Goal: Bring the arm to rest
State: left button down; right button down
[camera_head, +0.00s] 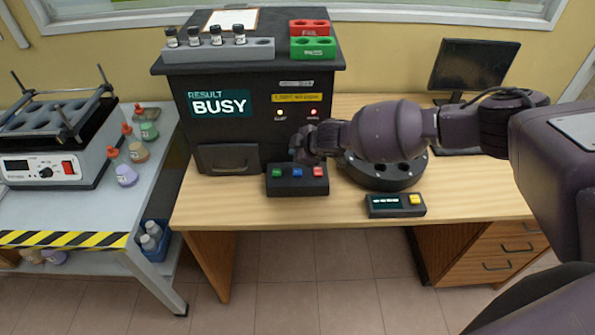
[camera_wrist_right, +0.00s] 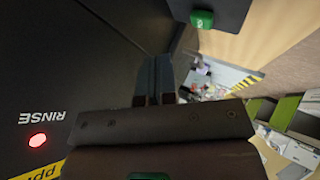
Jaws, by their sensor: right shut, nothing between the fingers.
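My right arm reaches in from the right in the head view. Its gripper (camera_head: 303,150) is just in front of the black analyser (camera_head: 225,140), above and behind the button box (camera_head: 297,181). In the right wrist view the gripper's two fingers (camera_wrist_right: 154,82) are together with nothing between them. The analyser's dark front fills the left of that view, with a lit red RINSE light (camera_wrist_right: 38,141). The button box's green button (camera_wrist_right: 202,19) shows at the top. The analyser's screen (camera_head: 219,104) reads "RESULT BUSY". My left gripper is not in view.
My right forearm passes over a round black holder (camera_head: 385,178). A small display box (camera_head: 395,205) stands at the table's front edge and a monitor (camera_head: 473,66) at the back right. A vial rack (camera_head: 218,51) is on the analyser. A side bench (camera_head: 160,160) stands left.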

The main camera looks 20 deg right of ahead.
dwell(0.4)
jog(key=shift+a+r+n, duration=0.2)
jog(key=shift+a+n, duration=0.15)
jog(key=shift+n, duration=0.05)
jog(key=s+a+r+t+y, duration=0.25)
jog(key=s+a+r, duration=0.2)
jog(key=a, duration=0.35)
jog(key=s+a+r+t+y, duration=0.1)
jog(key=s+a+r+y, duration=0.35)
jog(key=a, duration=0.25)
jog(key=s+d+f+m+t+h, duration=0.1)
jog(key=s+d+f+m+h, duration=0.4)
jog(key=d, duration=0.3)
jog(key=s+d+f+m+t+h, duration=0.25)
jog(key=s+d+f+m, duration=0.2)
jog(key=s+d, duration=0.3)
jog(key=s+d+f+m+g+h, duration=0.2)
jog(key=s+d+f, duration=0.2)
jog(key=s, duration=0.4)
jog(key=s+d+f+m+g+h, duration=0.1)
jog(key=s+d+f+m, duration=0.1)
jog(key=s+d+f, duration=0.2)
jog(key=s+f, duration=0.2)
jog(key=s, duration=0.1)
jog(key=shift+s+f+g+h, duration=0.25)
jog(key=shift+s+g+h, duration=0.1)
jog(key=shift+g, duration=0.05)
